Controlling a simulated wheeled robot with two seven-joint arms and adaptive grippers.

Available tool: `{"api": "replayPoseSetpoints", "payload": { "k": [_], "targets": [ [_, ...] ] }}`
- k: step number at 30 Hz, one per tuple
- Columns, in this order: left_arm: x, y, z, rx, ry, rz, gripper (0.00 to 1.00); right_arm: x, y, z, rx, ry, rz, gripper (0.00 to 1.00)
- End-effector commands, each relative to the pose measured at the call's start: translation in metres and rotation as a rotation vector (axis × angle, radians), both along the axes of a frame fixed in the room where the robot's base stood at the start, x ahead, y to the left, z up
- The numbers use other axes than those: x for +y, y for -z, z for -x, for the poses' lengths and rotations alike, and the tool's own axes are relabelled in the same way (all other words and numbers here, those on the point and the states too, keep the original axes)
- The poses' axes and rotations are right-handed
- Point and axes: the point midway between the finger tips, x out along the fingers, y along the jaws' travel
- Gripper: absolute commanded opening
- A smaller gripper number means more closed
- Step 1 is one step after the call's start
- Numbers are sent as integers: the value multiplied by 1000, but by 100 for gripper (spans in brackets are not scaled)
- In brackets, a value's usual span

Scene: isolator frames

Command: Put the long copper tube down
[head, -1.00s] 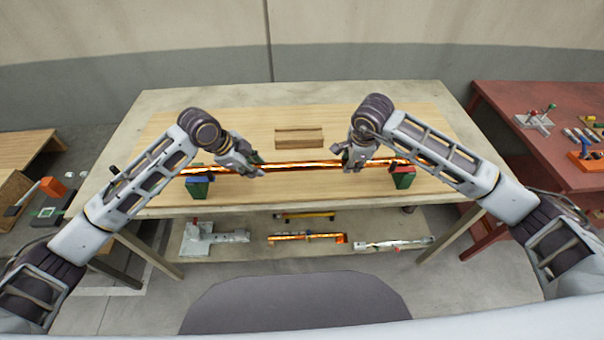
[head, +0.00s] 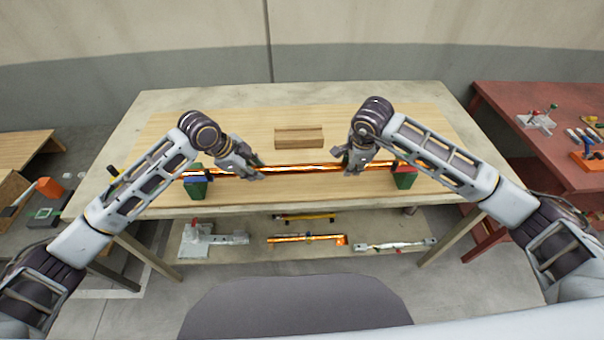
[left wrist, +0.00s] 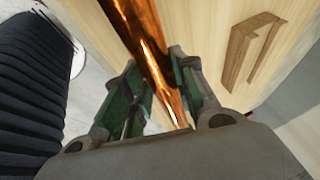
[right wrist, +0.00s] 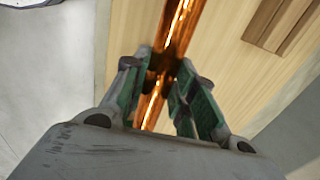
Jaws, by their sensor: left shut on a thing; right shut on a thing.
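The long copper tube (head: 305,168) lies level across the workbench, left to right. My left gripper (head: 256,170) is shut on it left of its middle, and the tube runs between the green fingers in the left wrist view (left wrist: 150,60). My right gripper (head: 347,162) is shut on it right of its middle; the tube also shows in the right wrist view (right wrist: 177,30). Near its ends the tube is at the tops of a left green support with blue (head: 196,186) and a right green support with red (head: 404,180). I cannot tell whether it bears on them.
A small wooden block (head: 299,137) lies behind the tube on the wooden bench top (head: 250,122). A lower shelf (head: 265,252) holds several tools and parts. A red table (head: 500,100) with items stands to the right. The bench top between the supports is otherwise clear.

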Motion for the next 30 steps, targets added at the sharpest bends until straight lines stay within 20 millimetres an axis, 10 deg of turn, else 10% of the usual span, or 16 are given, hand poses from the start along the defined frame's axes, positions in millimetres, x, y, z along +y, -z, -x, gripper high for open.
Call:
{"api": "replayPoseSetpoints", "payload": {
  "k": [8,9,13,20,30],
  "targets": [
    [0,2,-1,-6,-1,3,0,0,2,-1,-5,2,-1,0],
    [0,4,0,-1,0,0,31,-1,4,0,0,1,1,31],
    [0,4,0,-1,0,0,48,0,4,0,0,1,1,47],
    [0,4,0,0,0,0,49,0,4,0,0,0,0,48],
    [0,4,0,0,0,0,84,0,4,0,0,0,0,48]
  ]
}}
